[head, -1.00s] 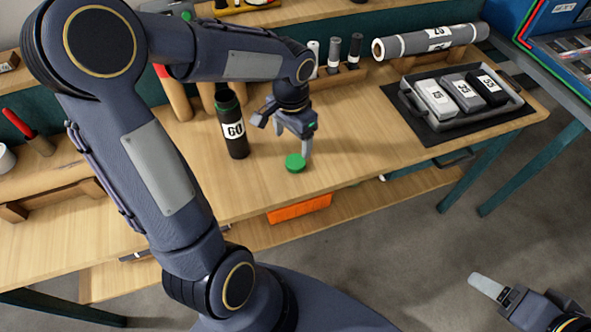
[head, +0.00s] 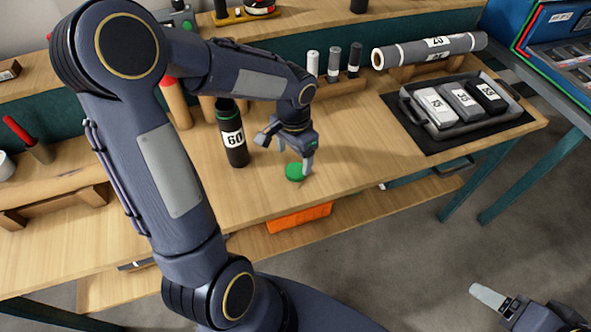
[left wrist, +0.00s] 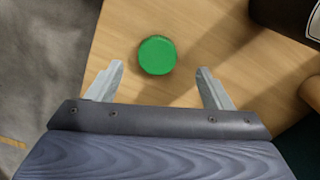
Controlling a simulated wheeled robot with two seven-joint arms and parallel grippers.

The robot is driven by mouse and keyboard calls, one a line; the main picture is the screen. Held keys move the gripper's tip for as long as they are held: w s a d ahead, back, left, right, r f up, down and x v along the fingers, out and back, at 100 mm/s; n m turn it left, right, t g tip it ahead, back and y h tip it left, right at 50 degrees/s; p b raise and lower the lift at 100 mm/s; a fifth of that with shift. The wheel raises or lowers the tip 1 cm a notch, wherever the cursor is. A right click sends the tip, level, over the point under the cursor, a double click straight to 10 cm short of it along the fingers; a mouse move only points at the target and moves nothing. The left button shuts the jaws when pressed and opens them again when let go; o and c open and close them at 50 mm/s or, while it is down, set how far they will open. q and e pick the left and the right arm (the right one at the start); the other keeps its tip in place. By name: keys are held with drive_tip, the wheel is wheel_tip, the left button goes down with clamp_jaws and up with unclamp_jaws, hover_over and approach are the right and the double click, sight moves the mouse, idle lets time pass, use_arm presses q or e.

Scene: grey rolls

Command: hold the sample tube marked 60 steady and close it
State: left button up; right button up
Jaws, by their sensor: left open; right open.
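The black sample tube marked 60 (head: 233,140) stands upright on the bench, left of my left gripper in the head view; its body also shows at the top right of the left wrist view (left wrist: 287,14). A green round cap (head: 294,172) lies flat on the bench, near the front edge. My left gripper (head: 296,165) is pointed down over the cap. In the left wrist view the cap (left wrist: 157,55) lies just beyond the two spread fingertips (left wrist: 159,70), centred between them. My right gripper (head: 487,290) is at the lower right, away from the bench, with only one finger clear.
A tray (head: 447,133) with several numbered blocks sits on a black mat at the right. An orange item (head: 300,217) is below the bench top. Bench around the cap is clear.

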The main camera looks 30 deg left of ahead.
sight(296, 170)
use_arm(q)
wheel_tip(296, 170, down, 5)
drive_tip(key=shift+d, duration=0.15)
drive_tip(key=shift+c, duration=0.3)
drive_tip(key=shift+w, duration=0.1)
drive_tip(key=c, duration=1)
